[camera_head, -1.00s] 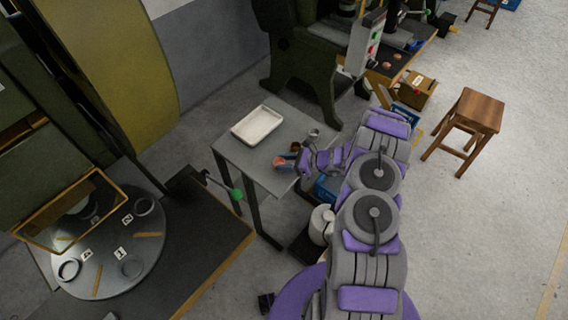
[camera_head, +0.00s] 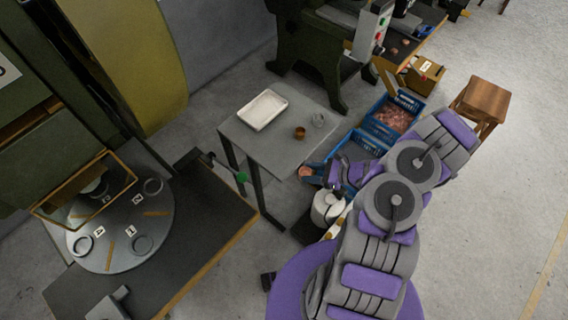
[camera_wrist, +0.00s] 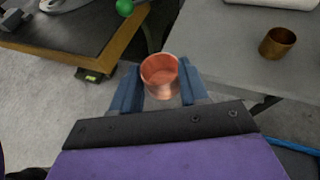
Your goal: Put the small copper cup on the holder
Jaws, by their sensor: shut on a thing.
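My gripper (camera_wrist: 158,68) is shut on a bright copper cup (camera_wrist: 162,88), held between its two blue fingers with its open mouth showing in the wrist view. In the head view the held copper cup (camera_head: 305,171) is small, off the near right edge of the grey table. A round turntable (camera_head: 110,258) with grey rings and number tags lies at the lower left, apart from my gripper. Its ring seats, such as one ring (camera_head: 143,244), may be the holder; I cannot tell which one.
The grey table (camera_head: 262,150) bears a white tray (camera_head: 262,109), a darker brass-coloured cup (camera_head: 300,133) and a clear ring-like item (camera_head: 318,120). A green-knobbed lever (camera_head: 241,177) stands between table and turntable bench (camera_head: 215,225). Blue crates (camera_head: 378,134) stand right of the table.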

